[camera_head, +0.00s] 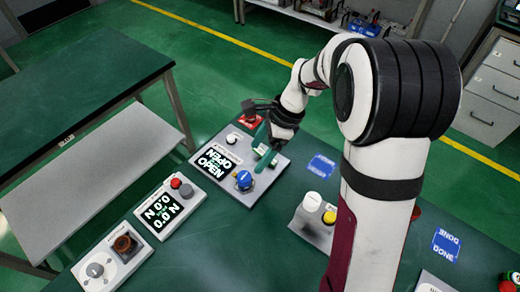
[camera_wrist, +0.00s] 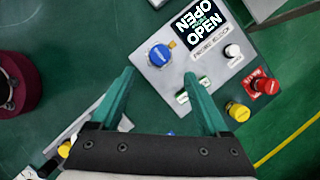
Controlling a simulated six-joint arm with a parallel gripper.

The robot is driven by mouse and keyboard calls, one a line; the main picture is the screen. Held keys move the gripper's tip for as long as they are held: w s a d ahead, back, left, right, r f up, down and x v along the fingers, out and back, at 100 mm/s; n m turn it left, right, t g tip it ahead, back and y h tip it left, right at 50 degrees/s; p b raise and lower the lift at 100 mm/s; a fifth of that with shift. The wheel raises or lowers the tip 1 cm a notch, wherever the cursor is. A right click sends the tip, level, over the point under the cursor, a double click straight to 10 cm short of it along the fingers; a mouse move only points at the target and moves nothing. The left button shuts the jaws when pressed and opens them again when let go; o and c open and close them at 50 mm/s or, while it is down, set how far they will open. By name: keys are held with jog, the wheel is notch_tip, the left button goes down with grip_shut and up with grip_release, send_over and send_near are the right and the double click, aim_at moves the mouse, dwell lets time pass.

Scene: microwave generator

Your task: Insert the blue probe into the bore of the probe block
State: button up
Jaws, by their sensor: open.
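A grey panel (camera_head: 215,146) on the green bench has a lit display reading OPEN and appears to be the probe block. A round blue piece (camera_head: 244,180) sits on its near corner; it looks like the blue probe, but I cannot tell surely. In the wrist view the blue piece (camera_wrist: 159,55) has a yellow part beside it and lies just beyond my fingertips, between their lines. My gripper (camera_wrist: 160,78) has its teal fingers spread, with nothing held. In the head view my gripper (camera_head: 264,150) hangs over the panel's right part. I cannot make out the bore.
A second panel (camera_head: 168,210) with a numeric display lies to the left. A white-and-yellow device (camera_head: 315,215) stands to the right. Blue mats mark bare bench.

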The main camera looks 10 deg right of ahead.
jog(key=s+r+n+h, duration=0.1)
jog(key=s+n, duration=0.3)
jog(key=s, duration=0.4)
jog(key=s+d+r+n+h, duration=0.1)
jog(key=s+r+n, duration=0.3)
jog(key=s, duration=0.5)
jog(key=s+r+n, duration=0.2)
jog(key=s+n, duration=0.2)
jog(key=s, duration=0.4)
jog(key=shift+s+d+r+h, duration=0.15)
jog(key=shift+s+d+h, duration=0.1)
jog(key=shift+h, duration=0.15)
